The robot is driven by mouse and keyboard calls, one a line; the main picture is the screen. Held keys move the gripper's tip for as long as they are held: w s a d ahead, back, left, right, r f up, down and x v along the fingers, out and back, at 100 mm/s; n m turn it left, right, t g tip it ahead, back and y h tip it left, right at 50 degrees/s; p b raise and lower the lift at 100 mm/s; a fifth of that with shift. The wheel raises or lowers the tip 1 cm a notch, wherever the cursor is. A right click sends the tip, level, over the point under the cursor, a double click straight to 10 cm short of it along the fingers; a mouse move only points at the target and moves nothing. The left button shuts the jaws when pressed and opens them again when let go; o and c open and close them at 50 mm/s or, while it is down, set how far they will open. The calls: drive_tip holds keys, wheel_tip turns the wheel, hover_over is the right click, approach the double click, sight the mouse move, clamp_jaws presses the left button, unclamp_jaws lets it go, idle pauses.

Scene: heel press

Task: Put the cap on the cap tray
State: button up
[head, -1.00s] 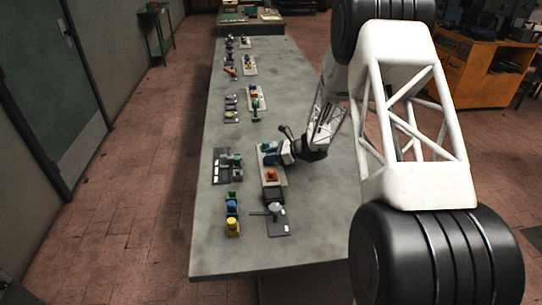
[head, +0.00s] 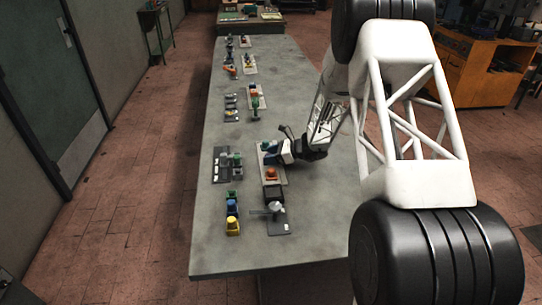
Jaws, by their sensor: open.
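My gripper (head: 279,149) is low over the right side of the long grey table, beside a pale board (head: 274,178). It is open, but its fingertips are small and partly hidden. A blue part (head: 268,147) lies by the fingers; I cannot tell whether they touch it. An orange part (head: 271,173) stands on the same board, nearer the camera. I cannot tell which small part is the cap or which holder is the cap tray. A dark tray (head: 221,165) with small pieces lies to the left.
The grey table (head: 215,255) has a bare front end. A yellow part (head: 232,224) and a blue part (head: 232,208) stand front left. A dark plate (head: 278,226) with a pale round-topped device stands front right. More small stations line the far half.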

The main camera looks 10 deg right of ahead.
drive_tip(key=shift+v, duration=3.85)
drive_tip(key=s+a+r+n+g+h, duration=0.25)
drive_tip(key=s+r+n, duration=0.35)
drive_tip(key=s+r, duration=0.5)
drive_tip(key=s+a+r+n+g+h, duration=0.25)
drive_tip(key=s+r+n, duration=0.25)
drive_tip(key=s+r, duration=0.6)
drive_tip(key=s+d+r+n+t+h, duration=0.1)
drive_tip(key=s+n+h, duration=0.3)
drive_tip(key=s, duration=1)
drive_tip(key=s+d+r+n+t+h, duration=0.2)
drive_tip(key=s+n, duration=0.4)
drive_tip(key=s, duration=0.9)
drive_tip(key=shift+d+r+h, duration=0.75)
drive_tip(key=shift+r+h, duration=0.1)
drive_tip(key=shift+h, duration=0.15)
drive_tip(key=shift+s, duration=0.1)
